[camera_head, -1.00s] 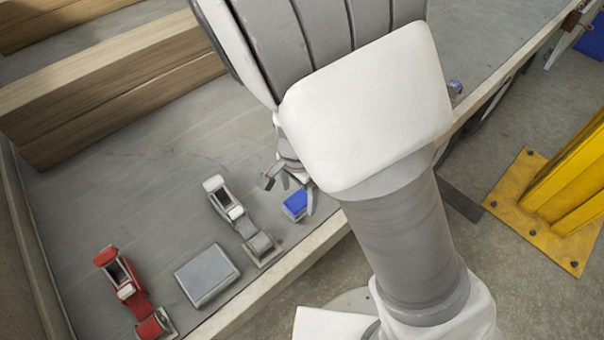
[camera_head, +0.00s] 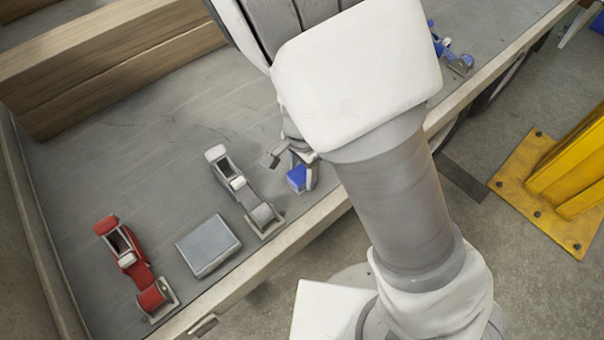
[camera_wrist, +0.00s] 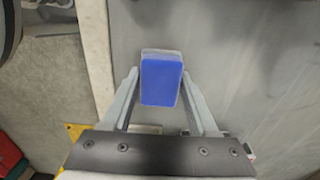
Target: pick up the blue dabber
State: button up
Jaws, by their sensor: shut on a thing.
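The blue dabber is a small blue block with a greyish edge (camera_head: 297,177), seen near the front edge of the grey trailer deck (camera_head: 130,150). My gripper (camera_head: 294,166) is around it, partly hidden behind my own arm in the head view. In the wrist view the dabber (camera_wrist: 161,80) sits between the two fingertips of my gripper (camera_wrist: 160,88), its blue face towards the camera. The fingers are shut on its sides. I cannot tell whether it touches the deck or hangs just above it.
A grey-white tape dispenser (camera_head: 240,190) stands just left of the dabber. A grey box (camera_head: 208,246) and a red dispenser (camera_head: 135,262) are farther left. A blue dispenser (camera_head: 450,50) is at upper right. Wooden beams (camera_head: 110,70) lie behind; a yellow post (camera_head: 575,170) stands right.

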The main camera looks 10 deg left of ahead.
aim_at(303, 171)
jog(key=shift+r, duration=0.1)
grip_shut()
notch_tip(303, 171, up, 10)
jog(key=p, duration=0.5)
jog(key=o, duration=0.8)
grip_release()
jog(key=shift+c, duration=0.2)
jog(key=c, duration=0.6)
jog(key=shift+o, duration=0.2)
jog(key=shift+w+d, duration=0.1)
